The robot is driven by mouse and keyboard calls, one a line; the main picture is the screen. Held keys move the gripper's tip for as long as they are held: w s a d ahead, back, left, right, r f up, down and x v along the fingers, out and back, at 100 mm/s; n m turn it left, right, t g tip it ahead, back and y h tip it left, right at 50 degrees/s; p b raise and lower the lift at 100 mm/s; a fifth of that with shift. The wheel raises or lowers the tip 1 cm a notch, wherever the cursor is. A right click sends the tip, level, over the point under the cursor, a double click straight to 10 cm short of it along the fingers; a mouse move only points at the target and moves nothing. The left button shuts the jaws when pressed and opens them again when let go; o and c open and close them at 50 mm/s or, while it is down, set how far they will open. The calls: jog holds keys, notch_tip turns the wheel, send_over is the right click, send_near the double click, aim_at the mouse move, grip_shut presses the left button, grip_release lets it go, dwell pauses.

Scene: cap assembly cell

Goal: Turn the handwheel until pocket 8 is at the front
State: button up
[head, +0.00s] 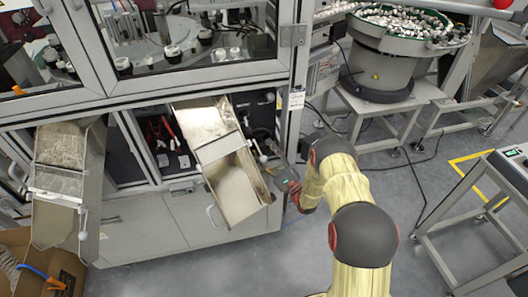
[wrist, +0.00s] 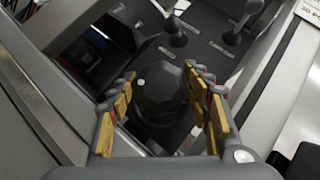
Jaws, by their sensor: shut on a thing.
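The handwheel (wrist: 158,92) is a dark, faceted round knob with a small pale dot on its upper left. In the wrist view it lies between the two yellow-padded fingers of my gripper (wrist: 162,98), which is shut on it. In the head view my gripper (head: 270,166) reaches into the machine's lower opening, right of the middle chute; the handwheel cannot be made out there. The dial with the pockets (head: 165,50) shows partly behind the window at the top left. Pocket numbers are too small to read, so I cannot tell which is at the front.
A sloping metal chute (head: 222,160) stands close to the left of my gripper, with another chute (head: 65,170) further left. Levers (wrist: 238,32) rise from the panel behind the handwheel. A bowl feeder (head: 385,55) stands back right.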

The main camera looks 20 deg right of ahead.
jog(key=shift+f, duration=0.1)
jog(key=o, duration=0.9)
jog(key=shift+c, duration=0.2)
jog(key=v, duration=1.2)
